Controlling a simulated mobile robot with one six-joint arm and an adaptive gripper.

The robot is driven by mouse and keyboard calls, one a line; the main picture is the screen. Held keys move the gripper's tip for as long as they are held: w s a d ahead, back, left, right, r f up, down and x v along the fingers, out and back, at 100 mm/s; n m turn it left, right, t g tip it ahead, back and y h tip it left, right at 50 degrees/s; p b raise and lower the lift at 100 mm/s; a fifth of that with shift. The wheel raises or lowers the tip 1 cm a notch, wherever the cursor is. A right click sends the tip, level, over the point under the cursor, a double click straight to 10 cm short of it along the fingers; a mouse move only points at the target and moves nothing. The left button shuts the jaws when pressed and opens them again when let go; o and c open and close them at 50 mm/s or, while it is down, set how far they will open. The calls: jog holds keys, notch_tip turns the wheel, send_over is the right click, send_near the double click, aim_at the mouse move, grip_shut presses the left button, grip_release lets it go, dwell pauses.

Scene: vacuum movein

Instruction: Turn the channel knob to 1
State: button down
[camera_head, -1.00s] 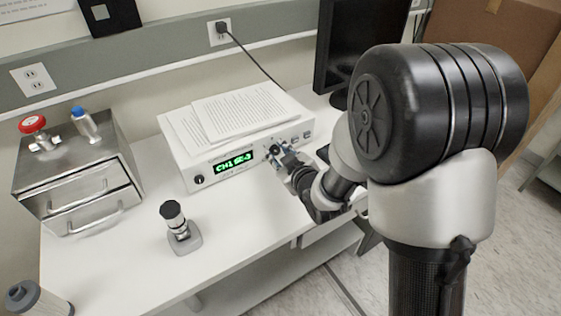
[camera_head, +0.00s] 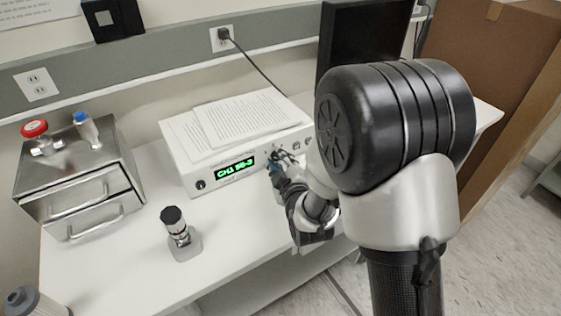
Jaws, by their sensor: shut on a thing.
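The white instrument box (camera_head: 219,180) stands on the bench with papers on top. Its green display (camera_head: 235,168) reads "CH1" followed by smaller characters that I cannot read surely. A black knob (camera_head: 200,185) sits at the left end of its front panel. My gripper (camera_head: 277,160) is at the right part of the panel, shut on a knob there. That knob is mostly hidden by the fingers, and its pointer position cannot be seen.
A metal drawer unit (camera_head: 75,190) with red and blue valves stands at left. A small black-topped device (camera_head: 177,232) stands on the bench in front of the box. A dark monitor (camera_head: 350,45) is behind my arm. The front-middle bench is clear.

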jog(key=c, duration=1.3)
grip_release()
notch_tip(320, 180, up, 10)
jog(key=shift+r, duration=0.1)
